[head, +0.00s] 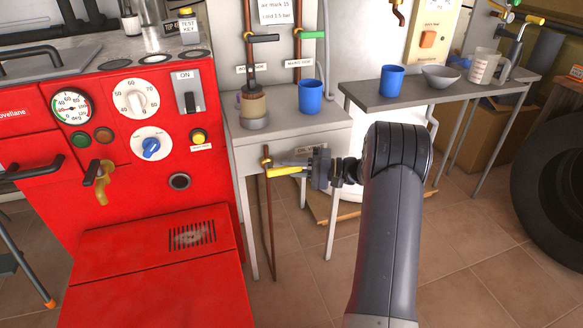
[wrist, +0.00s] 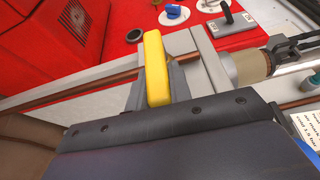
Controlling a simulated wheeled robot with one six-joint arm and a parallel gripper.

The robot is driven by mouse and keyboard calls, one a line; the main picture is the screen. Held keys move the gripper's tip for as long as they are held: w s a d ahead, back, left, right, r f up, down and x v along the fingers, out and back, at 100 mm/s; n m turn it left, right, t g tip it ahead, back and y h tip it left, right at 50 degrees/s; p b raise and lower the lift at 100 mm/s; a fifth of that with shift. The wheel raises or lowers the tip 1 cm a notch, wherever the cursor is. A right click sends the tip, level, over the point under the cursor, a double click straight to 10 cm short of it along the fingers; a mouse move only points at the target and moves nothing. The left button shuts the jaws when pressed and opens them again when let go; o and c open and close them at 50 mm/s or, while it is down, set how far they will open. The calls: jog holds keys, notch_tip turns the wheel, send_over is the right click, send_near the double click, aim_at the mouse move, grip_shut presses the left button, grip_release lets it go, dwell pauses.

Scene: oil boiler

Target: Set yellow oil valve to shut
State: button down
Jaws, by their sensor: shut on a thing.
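The yellow oil valve handle (head: 284,172) sits on a thin vertical copper pipe (head: 268,215) in front of the small grey table. The handle points right from the pipe, roughly level and across it. My gripper (head: 297,166) reaches it from the right and is shut on the handle. In the wrist view the yellow handle (wrist: 156,62) lies between my two fingers, with its far end sticking out past them. A label behind my gripper is partly hidden.
The red boiler (head: 150,180) with dials and switches stands close on the left. The small grey table (head: 285,128) above my gripper holds a blue cup (head: 310,96) and a brass-coloured filter body (head: 254,107). A side bench with cups is at right. Floor in front is clear.

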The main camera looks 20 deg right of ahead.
jog(key=c, duration=1.3)
grip_release()
jog(key=p+v, duration=0.2)
jog(key=v, duration=0.8)
jog(key=shift+s+d+p, duration=0.15)
jog(key=shift+d+p, duration=0.15)
jog(key=shift+d, duration=0.05)
jog(key=b+x, duration=0.2)
jog(key=x, duration=0.9)
jog(key=shift+b, duration=0.35)
jog(key=shift+r+g, duration=0.1)
jog(key=shift+g, duration=0.2)
